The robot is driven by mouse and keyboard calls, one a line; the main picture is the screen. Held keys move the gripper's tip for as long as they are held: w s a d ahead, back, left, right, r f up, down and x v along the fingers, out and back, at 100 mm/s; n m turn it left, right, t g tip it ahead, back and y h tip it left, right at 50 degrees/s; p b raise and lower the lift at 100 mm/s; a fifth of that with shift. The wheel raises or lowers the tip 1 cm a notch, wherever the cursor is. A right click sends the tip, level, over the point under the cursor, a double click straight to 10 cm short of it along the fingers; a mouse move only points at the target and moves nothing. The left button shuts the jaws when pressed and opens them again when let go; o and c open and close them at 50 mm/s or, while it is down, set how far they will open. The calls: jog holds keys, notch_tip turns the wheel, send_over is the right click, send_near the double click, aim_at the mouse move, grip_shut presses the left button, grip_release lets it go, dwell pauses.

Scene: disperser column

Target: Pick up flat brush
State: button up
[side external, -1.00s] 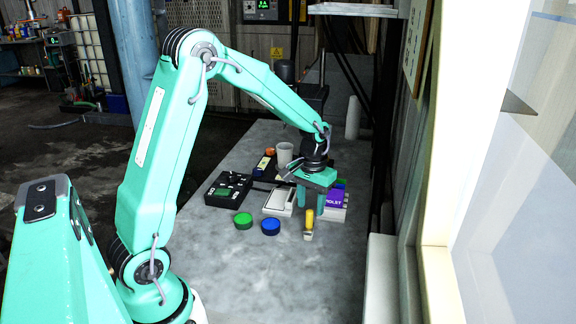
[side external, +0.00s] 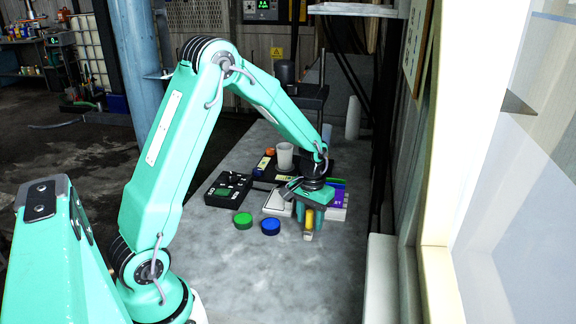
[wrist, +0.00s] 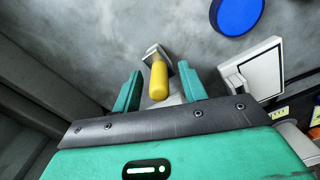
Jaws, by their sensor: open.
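The flat brush has a yellow handle (wrist: 158,80) and a pale head (wrist: 154,52). In the side view the flat brush (side external: 308,236) is on the grey table, partly hidden by my gripper. My gripper (side external: 308,228) points down over it with its fingers at the handle's sides. In the wrist view my gripper (wrist: 157,84) is open, with the yellow handle between its two green fingers and visible gaps on both sides. The brush head extends past the fingertips. I cannot tell the exact height of the fingertips over the table.
A blue lid (side external: 270,227) and a green lid (side external: 243,220) lie left of the brush. A white flat device (side external: 274,205), a black control box (side external: 229,190) and a white cup (side external: 284,155) stand behind. The table's front area is clear.

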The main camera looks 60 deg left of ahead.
aim_at(311, 210)
grip_shut()
jog(key=shift+r, duration=0.1)
jog(key=shift+r, duration=0.8)
notch_tip(311, 210, up, 2)
jog(key=shift+r, duration=0.2)
jog(key=s+d+r, duration=0.3)
jog(key=d+r, duration=0.4)
jog(key=d, duration=0.4)
jog(key=shift+s, duration=0.4)
